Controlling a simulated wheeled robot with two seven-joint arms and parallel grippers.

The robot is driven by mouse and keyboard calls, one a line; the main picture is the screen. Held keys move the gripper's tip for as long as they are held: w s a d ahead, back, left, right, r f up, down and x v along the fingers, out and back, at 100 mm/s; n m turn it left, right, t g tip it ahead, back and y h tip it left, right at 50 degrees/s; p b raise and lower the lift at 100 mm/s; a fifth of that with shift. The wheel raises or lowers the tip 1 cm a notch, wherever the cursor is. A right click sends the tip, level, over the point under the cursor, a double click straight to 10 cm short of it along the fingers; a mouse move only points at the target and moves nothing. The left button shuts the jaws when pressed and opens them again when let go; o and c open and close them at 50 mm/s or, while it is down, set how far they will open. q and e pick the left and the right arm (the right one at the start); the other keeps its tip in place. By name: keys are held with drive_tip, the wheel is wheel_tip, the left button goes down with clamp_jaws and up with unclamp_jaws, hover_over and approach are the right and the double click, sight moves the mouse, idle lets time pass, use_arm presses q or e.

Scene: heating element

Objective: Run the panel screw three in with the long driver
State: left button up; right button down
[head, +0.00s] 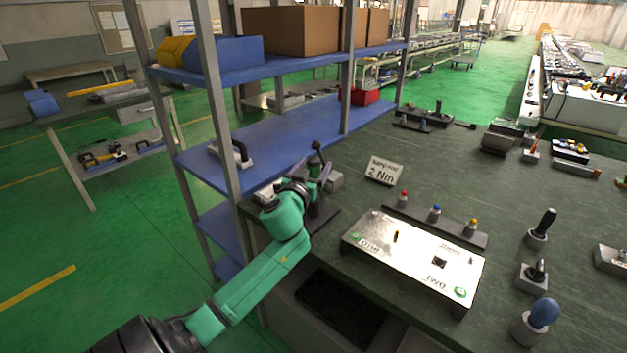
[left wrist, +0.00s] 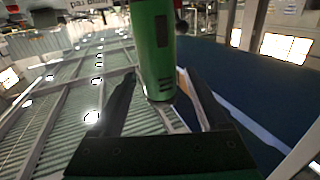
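Screw three cannot be picked out. My left gripper (head: 316,172) is at the bench's left edge, around a dark upright tool (head: 317,150) that is partly hidden by the hand. In the left wrist view a green cylindrical body (left wrist: 155,50) sits between the two fingers (left wrist: 160,85); whether both fingers touch it is unclear. Which tool is the long driver cannot be read. My right gripper is out of view.
A sign reading 2 Nm (head: 383,170) stands behind the panel, near a dark rack (head: 455,233) with red, blue and yellow-topped pieces. Handled tools stand in holders at right, one black (head: 545,222), one blue (head: 543,314). A blue shelf unit (head: 285,137) borders the bench's left.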

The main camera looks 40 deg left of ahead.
use_arm(q)
drive_tip(key=shift+r, duration=0.1)
clamp_jaws()
